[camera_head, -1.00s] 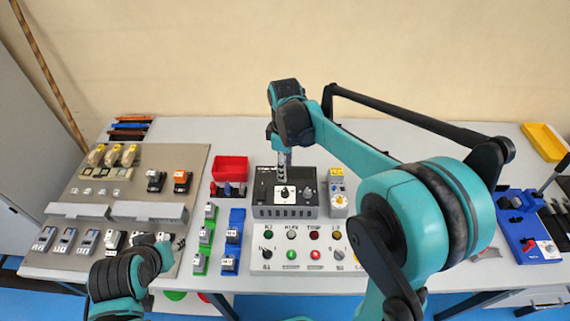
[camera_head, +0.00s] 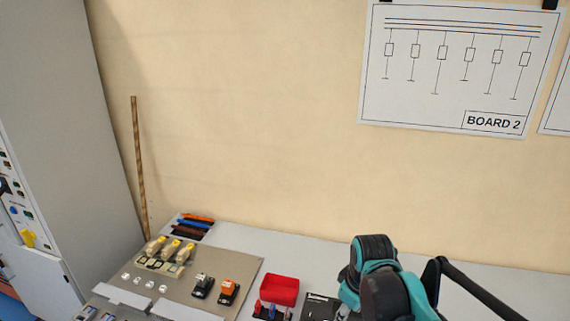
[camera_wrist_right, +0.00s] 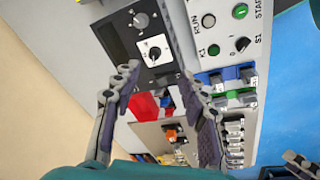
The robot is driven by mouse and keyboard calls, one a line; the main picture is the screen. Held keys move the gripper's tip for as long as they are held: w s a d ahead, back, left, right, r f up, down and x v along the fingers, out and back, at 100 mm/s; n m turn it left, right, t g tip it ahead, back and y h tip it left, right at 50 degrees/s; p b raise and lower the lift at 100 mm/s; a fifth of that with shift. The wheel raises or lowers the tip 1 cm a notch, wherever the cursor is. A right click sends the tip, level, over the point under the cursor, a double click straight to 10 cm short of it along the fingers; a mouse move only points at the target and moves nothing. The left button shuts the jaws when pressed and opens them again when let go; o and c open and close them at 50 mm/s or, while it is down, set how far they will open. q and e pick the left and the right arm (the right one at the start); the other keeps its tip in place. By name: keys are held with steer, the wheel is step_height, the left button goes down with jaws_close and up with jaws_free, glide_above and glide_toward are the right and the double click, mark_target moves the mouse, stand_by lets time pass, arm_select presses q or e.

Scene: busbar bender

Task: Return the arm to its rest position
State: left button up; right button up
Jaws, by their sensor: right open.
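My right arm (camera_head: 385,285) shows at the bottom right of the head view, its upper links near the back of the bench. In the right wrist view my right gripper (camera_wrist_right: 158,85) is open, with nothing between its two fingers. My left arm is not in the head view; what looks like part of my left gripper (camera_wrist_right: 298,165) shows at the lower right corner of the right wrist view, cut off.
The control panel (camera_wrist_right: 218,48) with buttons stands beside the right gripper. In the head view, a mounting board (camera_head: 235,268) with parts and a red bin (camera_head: 279,290) are on the bench. A grey cabinet (camera_head: 60,110) stands left. A BOARD 2 sheet (camera_head: 455,75) hangs on the wall.

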steer(key=s+d+f+m+t, duration=0.1)
steer(key=s+f+m+t, duration=0.1)
steer(key=s+m+t, duration=0.3)
steer(key=s+m, duration=0.3)
steer(key=s, duration=0.3)
steer(key=shift+s+d+f, duration=0.25)
steer(key=shift+d, duration=0.1)
